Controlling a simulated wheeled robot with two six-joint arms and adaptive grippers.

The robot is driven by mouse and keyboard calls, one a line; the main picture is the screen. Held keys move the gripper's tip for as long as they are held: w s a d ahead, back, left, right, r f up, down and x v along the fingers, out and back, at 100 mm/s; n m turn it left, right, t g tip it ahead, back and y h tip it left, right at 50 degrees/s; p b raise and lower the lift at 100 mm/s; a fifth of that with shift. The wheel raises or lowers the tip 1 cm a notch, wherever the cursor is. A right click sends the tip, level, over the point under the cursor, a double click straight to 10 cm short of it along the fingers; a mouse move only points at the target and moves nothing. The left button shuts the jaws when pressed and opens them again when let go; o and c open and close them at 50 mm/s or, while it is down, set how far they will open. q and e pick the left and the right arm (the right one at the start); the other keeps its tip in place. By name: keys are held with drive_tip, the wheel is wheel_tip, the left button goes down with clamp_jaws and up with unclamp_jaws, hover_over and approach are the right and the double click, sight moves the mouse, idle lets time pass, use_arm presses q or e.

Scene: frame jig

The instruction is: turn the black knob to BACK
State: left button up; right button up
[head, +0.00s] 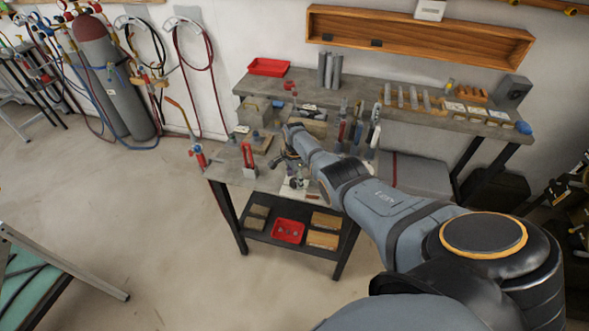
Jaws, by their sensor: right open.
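My right arm reaches in from the lower right to the workbench (225,174). My right gripper (284,164) is open above the front part of the bench top. Just below it in the picture is a small pale fixture (296,184) with small dark parts on it. I cannot tell whether one of these is the black knob, or which way a knob points; it is too small and partly hidden by my gripper and arm. My left gripper is not in view.
A red clamp-like tool (248,158) stands left of my gripper. Several upright tools (357,131) stand close behind my forearm. A red tray (268,66) lies at the back left. A red bin (288,231) is on the lower shelf.

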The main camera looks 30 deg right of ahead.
sight(295, 181)
wheel_tip(295, 181, up, 11)
drive_tip(key=shift+r, duration=0.2)
idle(0.5)
